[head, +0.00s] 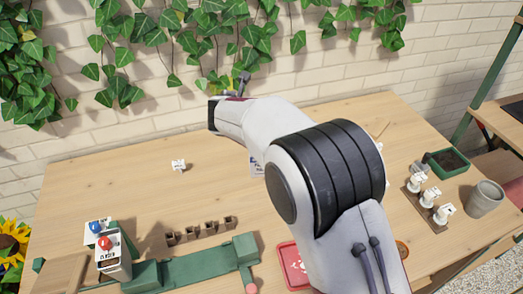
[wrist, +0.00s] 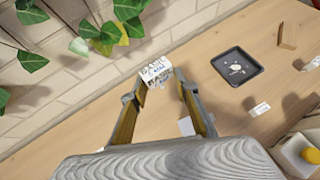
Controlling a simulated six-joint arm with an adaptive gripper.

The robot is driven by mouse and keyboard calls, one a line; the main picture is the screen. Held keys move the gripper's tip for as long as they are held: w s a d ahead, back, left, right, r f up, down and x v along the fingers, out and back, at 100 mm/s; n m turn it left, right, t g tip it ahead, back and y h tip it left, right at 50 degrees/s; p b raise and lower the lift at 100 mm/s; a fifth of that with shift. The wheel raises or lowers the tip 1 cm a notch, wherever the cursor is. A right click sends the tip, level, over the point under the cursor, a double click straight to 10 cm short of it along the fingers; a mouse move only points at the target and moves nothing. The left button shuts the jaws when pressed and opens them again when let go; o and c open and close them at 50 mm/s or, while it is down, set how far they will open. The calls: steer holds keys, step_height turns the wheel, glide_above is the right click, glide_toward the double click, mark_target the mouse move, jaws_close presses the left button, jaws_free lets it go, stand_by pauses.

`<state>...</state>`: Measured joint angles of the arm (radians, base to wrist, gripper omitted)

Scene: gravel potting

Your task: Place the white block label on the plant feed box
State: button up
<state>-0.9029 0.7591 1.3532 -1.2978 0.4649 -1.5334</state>
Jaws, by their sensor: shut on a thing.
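A white block label (wrist: 156,70) with dark printed lettering is between the fingertips of my gripper (wrist: 160,80) in the wrist view. The fingers are shut on it, and it is held in front of the brick wall, above the table's back edge. In the head view my own arm covers much of the middle of the table, and the held block cannot be made out. I cannot tell which thing is the plant feed box. Two pale boxes, one with a red knob (head: 108,262) and one with a blue knob (head: 97,231), stand at the left front.
A black tray (wrist: 217,62) with pale bits and a wooden block (wrist: 288,36) lie on the table. A small white block (head: 179,165) stands alone at the back left. A slotted brown rack (head: 203,231) and green fixture are in front. Ivy hangs on the wall.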

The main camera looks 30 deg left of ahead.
steer(key=s+d+r, duration=0.1)
steer(key=s+d, duration=0.2)
steer(key=d, duration=0.4)
steer(key=shift+f, duration=0.15)
stand_by(0.4)
steer(key=shift+f, duration=3)
steer(key=shift+f, duration=0.15)
steer(key=shift+f, duration=1.7)
steer(key=shift+f, duration=0.15)
